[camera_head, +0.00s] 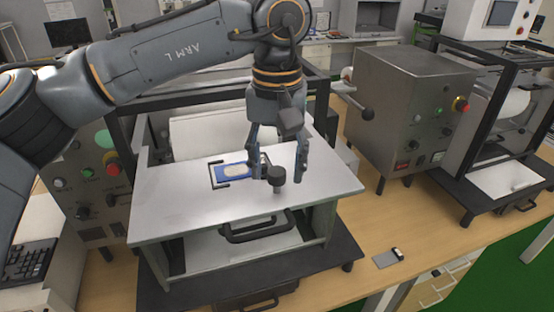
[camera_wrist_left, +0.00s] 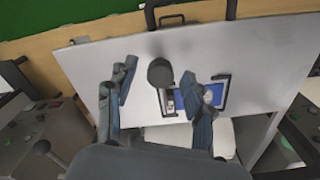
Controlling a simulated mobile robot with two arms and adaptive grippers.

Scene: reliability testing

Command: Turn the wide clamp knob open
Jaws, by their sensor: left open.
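The clamp knob (camera_head: 277,175) is a dark round knob on a short post, standing on a light grey metal plate (camera_head: 180,212). My left gripper (camera_head: 276,174) points down over the plate, open, with one finger on each side of the knob. In the left wrist view the knob (camera_wrist_left: 160,72) shows between the two spread fingertips (camera_wrist_left: 158,84); I cannot tell whether either touches it. A blue item with a pale patch (camera_head: 236,170) lies in a black bracket left of the knob. It also shows in the left wrist view (camera_wrist_left: 205,97). My right gripper is not in view.
A black handle (camera_head: 258,232) sticks out at the plate's front edge. A grey box with a lever and red button (camera_head: 410,105) stands to the right. A small grey and black item (camera_head: 388,258) lies on the wooden bench (camera_head: 400,205). A keyboard (camera_head: 25,265) is at left.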

